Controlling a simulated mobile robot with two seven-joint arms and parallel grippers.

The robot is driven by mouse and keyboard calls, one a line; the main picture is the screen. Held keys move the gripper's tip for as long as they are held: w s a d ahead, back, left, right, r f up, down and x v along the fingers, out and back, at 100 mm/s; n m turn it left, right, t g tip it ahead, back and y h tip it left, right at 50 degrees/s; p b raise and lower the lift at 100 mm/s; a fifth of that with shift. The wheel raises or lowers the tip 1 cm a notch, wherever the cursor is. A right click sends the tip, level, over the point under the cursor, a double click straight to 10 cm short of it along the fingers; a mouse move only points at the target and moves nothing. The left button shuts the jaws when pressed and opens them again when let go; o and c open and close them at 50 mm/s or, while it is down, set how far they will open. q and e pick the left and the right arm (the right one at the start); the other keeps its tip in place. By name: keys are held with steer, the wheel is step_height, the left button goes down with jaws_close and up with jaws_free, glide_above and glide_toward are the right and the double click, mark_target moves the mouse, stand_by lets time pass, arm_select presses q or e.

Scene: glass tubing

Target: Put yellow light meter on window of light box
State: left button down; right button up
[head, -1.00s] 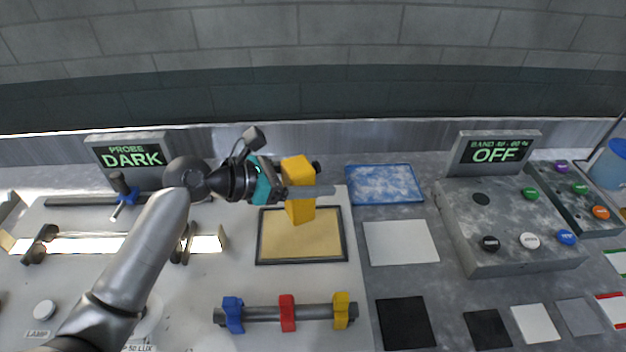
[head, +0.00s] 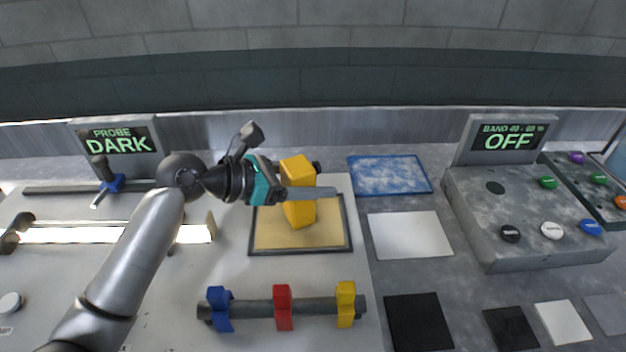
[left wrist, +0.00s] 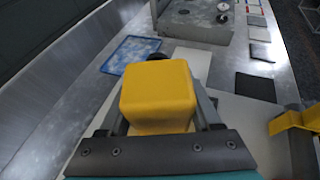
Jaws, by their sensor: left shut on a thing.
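The yellow light meter (head: 298,175) is an upright block with a dark knob on its side. My left gripper (head: 300,192) is shut on it; in the left wrist view the meter (left wrist: 157,92) fills the space between the fingers. In the head view it overlaps the tan framed pad (head: 265,232); I cannot tell whether it touches. The grey light box (head: 525,245) at the right has a display (head: 510,138) reading OFF and a small dark round spot (head: 495,188), perhaps its window, on top. My right gripper is not in view.
A blue tray (head: 390,178), a white card (head: 410,234) and a black card (head: 418,322) lie between pad and box. A rail with blue, red and yellow clips (head: 283,308) is in front. A PROBE DARK display (head: 118,140) stands at back left.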

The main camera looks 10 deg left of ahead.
arm_select(q)
steer(key=shift+f, duration=0.3)
stand_by(0.4)
jaws_free()
steer(key=shift+f, duration=0.1)
steer(key=p+v, duration=0.2)
steer(key=v, duration=1.3)
